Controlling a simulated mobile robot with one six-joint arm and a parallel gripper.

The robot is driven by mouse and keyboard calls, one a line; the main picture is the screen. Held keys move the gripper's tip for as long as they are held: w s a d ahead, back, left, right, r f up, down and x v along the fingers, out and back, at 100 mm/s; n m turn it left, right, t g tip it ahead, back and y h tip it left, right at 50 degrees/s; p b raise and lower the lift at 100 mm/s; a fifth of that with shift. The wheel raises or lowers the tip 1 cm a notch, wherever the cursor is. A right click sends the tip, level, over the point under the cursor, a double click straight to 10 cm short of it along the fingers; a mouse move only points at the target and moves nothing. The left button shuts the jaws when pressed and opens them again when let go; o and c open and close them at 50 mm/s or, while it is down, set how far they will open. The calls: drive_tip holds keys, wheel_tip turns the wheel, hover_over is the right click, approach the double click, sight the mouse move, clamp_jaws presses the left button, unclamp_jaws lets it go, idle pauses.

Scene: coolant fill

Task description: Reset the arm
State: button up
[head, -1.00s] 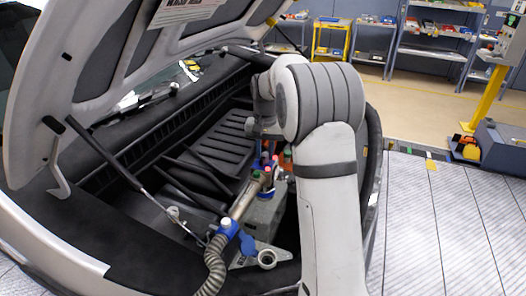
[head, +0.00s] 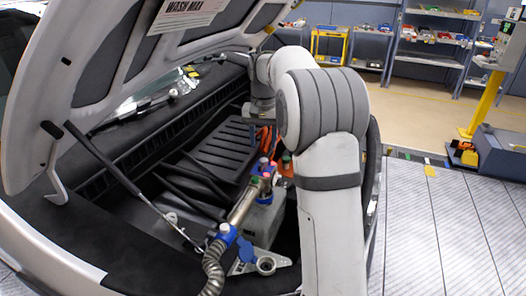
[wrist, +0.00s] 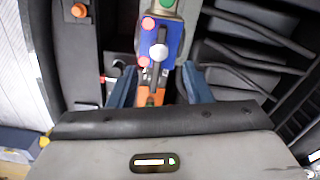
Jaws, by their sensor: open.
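The filling tool (head: 244,203) is a metal tube with blue fittings and coloured buttons, standing tilted in the engine bay. A grey corrugated hose (head: 213,268) runs from its lower end. In the wrist view its blue head (wrist: 160,42) has red and green buttons and a pale knob. My gripper (wrist: 160,88) is open, with its two dark blue fingers apart on either side of an orange part below the blue head. I cannot tell how far the fingers are from it in depth. In the head view my wrist is beyond the tool's upper end, and the fingers are not clear.
The raised hood (head: 110,75) hangs over the left, with a thin prop strut (head: 115,168) crossing the bay. Black engine covers (head: 222,148) lie beside the tool. A yellow post (head: 485,103), a yellow cart (head: 328,45) and shelves stand behind.

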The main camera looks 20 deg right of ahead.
drive_tip(key=shift+r, duration=0.5)
drive_tip(key=shift+s, duration=0.1)
drive_tip(key=s+a+f+n+t, duration=0.1)
drive_tip(key=s+a+f+n, duration=0.1)
drive_tip(key=s, duration=1.4)
drive_tip(key=s+a+f+n+t, duration=0.1)
drive_tip(key=s+a+n+t, duration=0.1)
drive_tip(key=s, duration=1.4)
drive_tip(key=shift+s+a+f+n, duration=0.3)
drive_tip(key=shift+a+f+n, duration=0.1)
drive_tip(key=shift+a, duration=0.5)
drive_tip(key=shift+c, duration=1)
